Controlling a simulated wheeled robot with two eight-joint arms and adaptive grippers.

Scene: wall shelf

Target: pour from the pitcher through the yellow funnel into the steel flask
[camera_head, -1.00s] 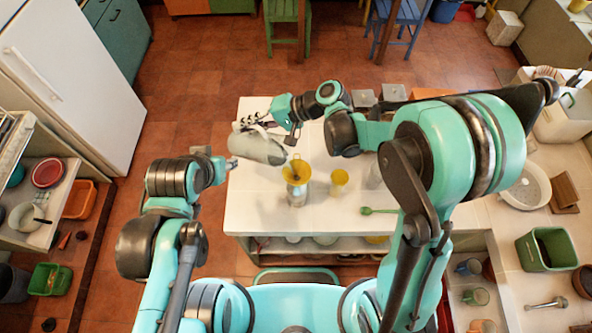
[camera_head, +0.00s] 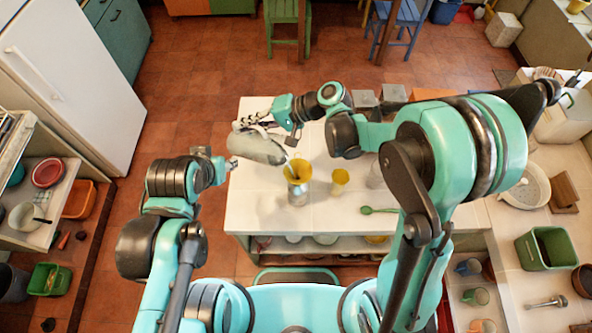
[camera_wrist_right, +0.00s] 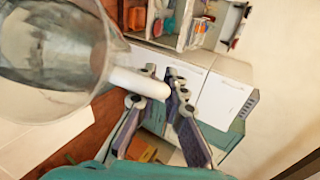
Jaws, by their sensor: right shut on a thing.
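The clear grey pitcher (camera_head: 258,147) is held in the air, tilted, with its mouth toward the yellow funnel (camera_head: 297,172). A pale streak, like a stream, runs from its lip into the funnel. The funnel sits upright on the steel flask (camera_head: 297,197), which stands on the white table and is partly hidden under it. My right gripper (camera_head: 268,120) is shut on the pitcher's handle; the pitcher (camera_wrist_right: 50,55) and its white handle (camera_wrist_right: 140,83) fill the left of the right wrist view. My left gripper (camera_head: 222,160) is open and empty, left of the pitcher at the table's edge.
A yellow cup (camera_head: 339,179) stands right of the flask, with a clear glass (camera_head: 374,177) beyond it. A green spoon (camera_head: 379,210) lies near the table's front edge. The white table (camera_head: 262,215) is bare at its front left.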

